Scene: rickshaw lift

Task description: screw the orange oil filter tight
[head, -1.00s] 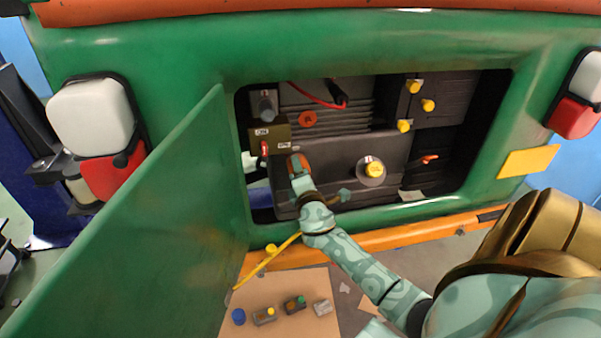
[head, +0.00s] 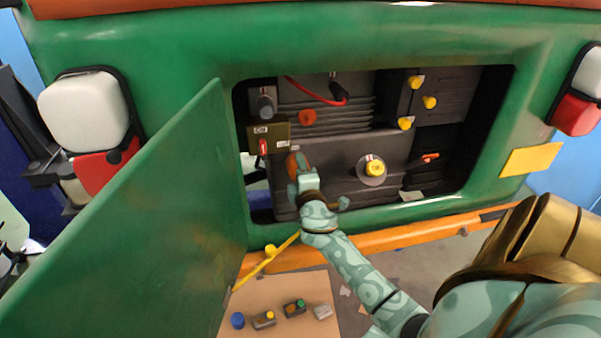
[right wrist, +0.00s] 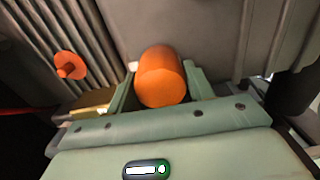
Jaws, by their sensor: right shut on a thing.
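The orange oil filter (right wrist: 161,78) is a cylinder at the engine block. In the right wrist view it sits between the two fingers of my right gripper (right wrist: 160,90), one on each side. In the head view the filter (head: 297,162) shows only in part, behind my right gripper (head: 299,170). My right gripper is shut on the filter and reaches into the open engine bay. The filter's far end and its seat are hidden. My left gripper is not in view.
The green door (head: 150,215) stands open at left. In the bay are a yellow cap (head: 375,169), an orange knob (head: 307,117), and a box with a red switch (head: 263,147). Small parts lie on a cardboard sheet (head: 285,290) below. A yellow dipstick (head: 268,260) hangs near my forearm.

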